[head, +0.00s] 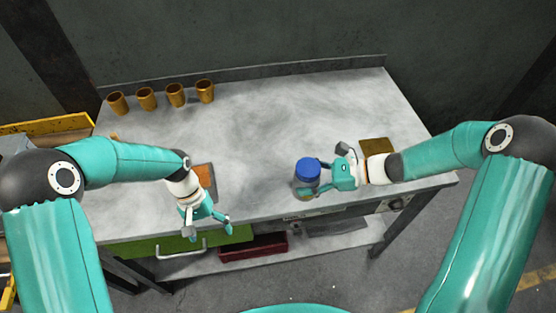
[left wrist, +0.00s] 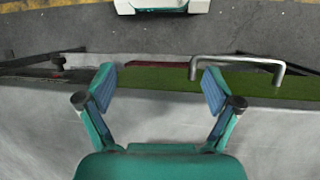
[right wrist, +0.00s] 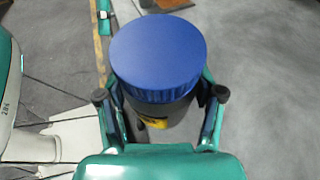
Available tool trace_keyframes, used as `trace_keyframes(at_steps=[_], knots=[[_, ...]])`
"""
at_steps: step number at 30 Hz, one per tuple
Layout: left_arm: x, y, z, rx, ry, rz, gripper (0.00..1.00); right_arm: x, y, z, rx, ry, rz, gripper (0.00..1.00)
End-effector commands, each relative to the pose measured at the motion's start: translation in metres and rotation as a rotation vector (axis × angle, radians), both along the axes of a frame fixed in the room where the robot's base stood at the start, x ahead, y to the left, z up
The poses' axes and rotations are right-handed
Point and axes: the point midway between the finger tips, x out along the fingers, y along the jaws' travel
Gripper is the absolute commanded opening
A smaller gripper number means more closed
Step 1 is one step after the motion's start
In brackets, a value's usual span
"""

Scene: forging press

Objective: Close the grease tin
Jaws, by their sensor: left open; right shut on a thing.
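The grease tin (head: 303,187) is a dark round container near the front edge of the bench, with a blue lid (head: 308,169) on its top. In the right wrist view the blue lid (right wrist: 157,52) covers the top of the tin (right wrist: 162,115), which has a yellow mark on its side; I cannot tell whether the lid is fully seated. My right gripper (head: 312,178) is shut on the tin's body, below the lid. My left gripper (head: 210,236) is open and empty at the bench's front edge, above the green drawer; its spread fingers show in the left wrist view (left wrist: 157,90).
Several brown cups (head: 175,95) stand in a row at the back left of the grey bench (head: 270,115). An orange-topped item (head: 204,176) lies near my left wrist. A brown block (head: 376,146) is behind my right wrist. A green drawer (head: 160,248) with a metal handle is below the front edge. The bench middle is clear.

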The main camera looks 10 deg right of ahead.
Motion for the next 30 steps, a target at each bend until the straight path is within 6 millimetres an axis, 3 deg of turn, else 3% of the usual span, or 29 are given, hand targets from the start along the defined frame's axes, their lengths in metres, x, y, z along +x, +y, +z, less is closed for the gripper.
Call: trace_keyframes(at_steps=[9, 15, 22, 30], knots=[[-0.048, -0.005, -0.065, -0.119, -0.105, 0.106, 0.91, -0.007, -0.017, 0.003, 0.010, -0.004, -0.123, 0.00], [-0.087, -0.001, -0.094, -0.159, -0.217, 0.209, 0.91, -0.014, -0.032, 0.002, 0.006, -0.001, -0.223, 0.00], [-0.115, 0.008, -0.101, -0.150, -0.310, 0.283, 0.91, -0.021, -0.042, 0.000, -0.004, 0.004, -0.294, 0.00], [-0.121, 0.011, -0.102, -0.143, -0.341, 0.301, 0.91, -0.022, -0.045, 0.000, -0.007, 0.007, -0.313, 0.00]])
